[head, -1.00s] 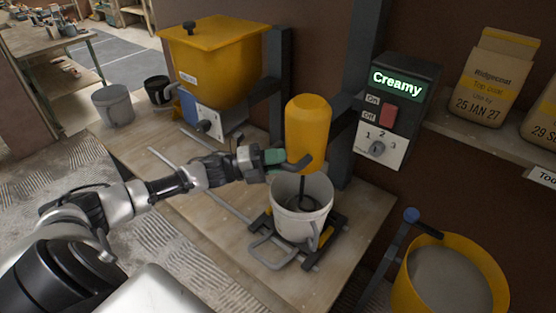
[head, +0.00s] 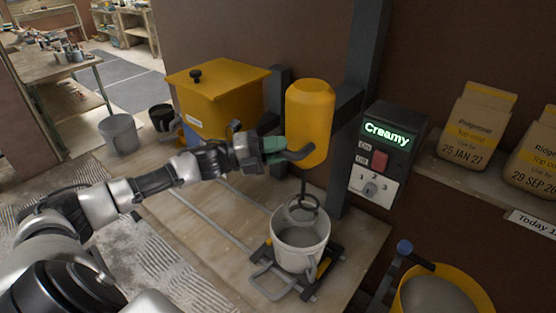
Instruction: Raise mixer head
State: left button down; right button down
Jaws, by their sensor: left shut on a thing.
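The mixer head (head: 310,112) is a yellow cylinder on a dark upright post, standing above a white bucket. My left gripper (head: 283,152) is shut on the grey handle (head: 300,154) at the mixer head's lower left side. A shaft with a ring-shaped paddle (head: 304,208) hangs below the head. Grey mix shows in the bucket. My right gripper is not in view.
A control box (head: 387,158) reads "Creamy", with a red switch and a dial. A yellow hopper (head: 218,98) stands behind my left arm. Two bags (head: 470,130) sit on the right shelf. A yellow tub (head: 440,290) is at lower right.

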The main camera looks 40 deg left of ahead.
pick_arm(q)
jog(key=shift+r, duration=1)
jog(key=shift+a, duration=0.1)
jog(key=c, duration=1)
grip_release()
jog(key=shift+o, duration=0.2)
jog(key=shift+f, duration=0.1)
jog(key=shift+s+a+f, duration=0.25)
jog(key=shift+a, duration=0.05)
jog(key=r+b+v, duration=0.1)
jog(key=b+v, duration=0.1)
jog(key=v, duration=0.7)
jog(key=shift+s+a+f, duration=0.35)
